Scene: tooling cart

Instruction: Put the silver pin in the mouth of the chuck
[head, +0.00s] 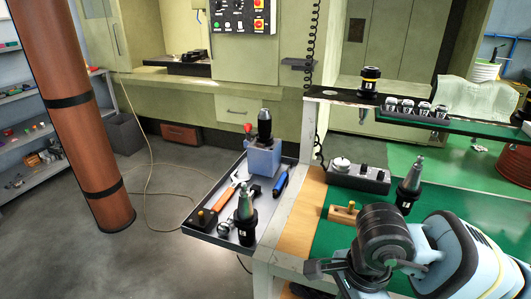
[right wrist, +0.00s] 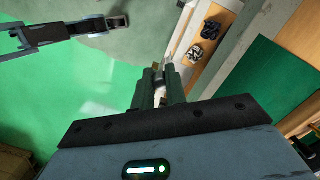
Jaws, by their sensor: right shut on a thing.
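My right gripper (right wrist: 160,82) is shut in the right wrist view, with a narrow pale thing between its fingers that I take for the silver pin; little of it shows. In the head view my right arm reaches over the near bench, and its fingertips are hidden. A black chuck (head: 265,124) stands upright in a grey-blue holding block (head: 263,158) on the tray. Its mouth is too small to make out. The gripper is to the right of the chuck and nearer, well apart from it.
The dark tray (head: 200,226) also holds an orange-handled tool (head: 224,203), a blue-handled tool (head: 281,184) and an upright cone holder (head: 246,220). Another cone holder (head: 409,184), a dark box (head: 358,177) and a wooden block (head: 342,215) stand on the bench.

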